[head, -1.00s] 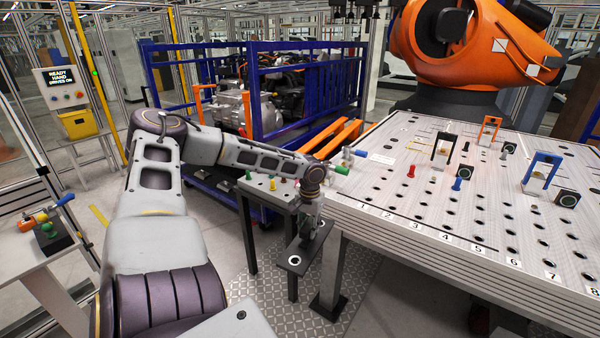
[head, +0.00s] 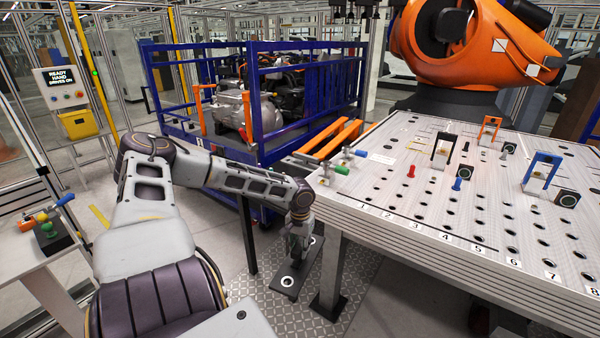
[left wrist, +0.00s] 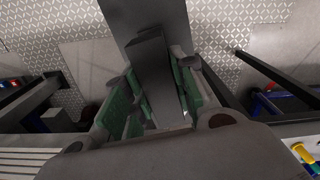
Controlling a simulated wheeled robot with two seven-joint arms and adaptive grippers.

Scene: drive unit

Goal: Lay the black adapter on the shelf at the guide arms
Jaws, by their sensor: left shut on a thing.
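The black adapter (head: 287,278) is a flat dark plate with a pale ring around a hole, in the head view. My left gripper (head: 293,252) is shut on its upper part, and the plate hangs below the gripper, above the floor. In the left wrist view, my gripper's green-padded fingers (left wrist: 155,100) close around a dark block, and the plate (left wrist: 147,18) extends beyond them. I cannot tell which surface is the shelf at the guide arms. Orange arms (head: 338,138) stick out from the blue rack. My right gripper is not in view.
The perforated fixture table (head: 430,215) stands close right of my left gripper, its leg (head: 331,275) beside the plate. The blue rack (head: 262,130) is behind my arm. A small stand is mostly hidden by my forearm; its leg (head: 248,235) shows. Patterned floor lies below.

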